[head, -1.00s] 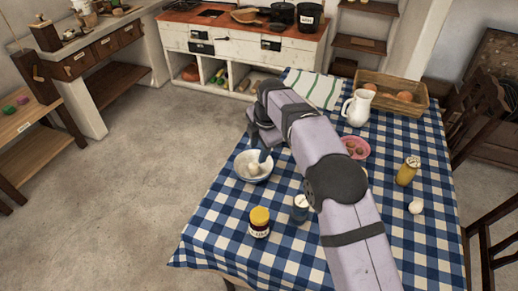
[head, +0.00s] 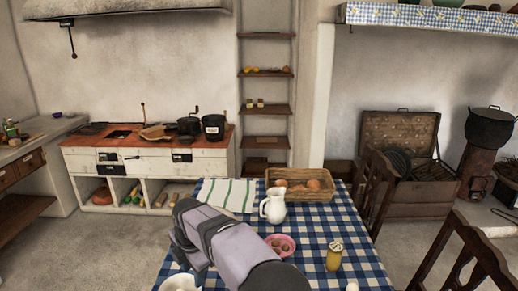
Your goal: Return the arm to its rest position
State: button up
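My arm reaches in from the bottom edge over the table (head: 345,255), which has a blue and white checked cloth. My gripper (head: 182,254) is at the arm's far end, low over the left part of the table. The arm's links hide most of it, and its fingertips cannot be made out. A white bowl (head: 180,284) is just in front of it, cut off by the bottom edge.
Near the arm are a white jug (head: 273,207), a pink bowl (head: 287,243), a yellow jar (head: 334,257), a basket (head: 307,192) and a striped towel (head: 226,194). Chairs (head: 465,255) stand on the right. The floor (head: 90,250) left of the table is clear.

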jog(key=s+d+r+m+h+p, duration=0.1)
jog(key=s+d+m, duration=0.45)
jog(key=d, duration=0.55)
jog(key=s+d+r+m+h+p, duration=0.1)
jog(key=s+d+m, duration=0.4)
jog(key=d, duration=0.7)
jog(key=s+d+f+m+g, duration=0.2)
jog(key=s+d+f+m, duration=0.2)
jog(key=s+d+m, duration=0.7)
jog(key=s+m, duration=0.4)
jog(key=m, duration=0.2)
jog(key=shift+s+d+f+y, duration=0.2)
jog(key=shift+d+y, duration=0.1)
jog(key=shift+d, duration=0.1)
